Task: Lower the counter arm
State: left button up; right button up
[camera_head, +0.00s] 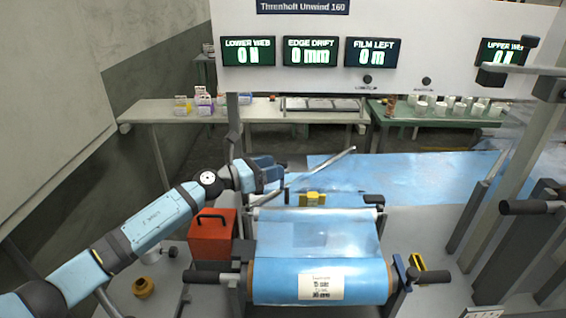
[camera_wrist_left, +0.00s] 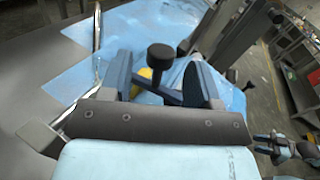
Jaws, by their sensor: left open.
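My left gripper (camera_head: 284,172) reaches in from the left, above the back left of the blue film roll (camera_head: 268,282). In the left wrist view its two dark blue fingers (camera_wrist_left: 162,90) are apart. A black knob (camera_wrist_left: 160,57) on a short stem shows between them, with a dark bar (camera_wrist_left: 168,94) below it; whether a finger touches them I cannot tell. In the head view, the gripper partly hides a thin grey rod (camera_head: 325,166) that slants up to the right. I cannot tell for certain which piece is the counter arm.
A red box with a black handle (camera_head: 212,238) stands left of the roll. A yellow block (camera_head: 312,199) sits behind the film. Grey posts and a black roller end (camera_head: 524,207) stand at the right. Blue film (camera_head: 420,172) spreads out behind.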

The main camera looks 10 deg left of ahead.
aim_at(283, 162)
pick_arm(q)
jog(key=shift+x, duration=1.8)
jog(key=shift+s, duration=0.1)
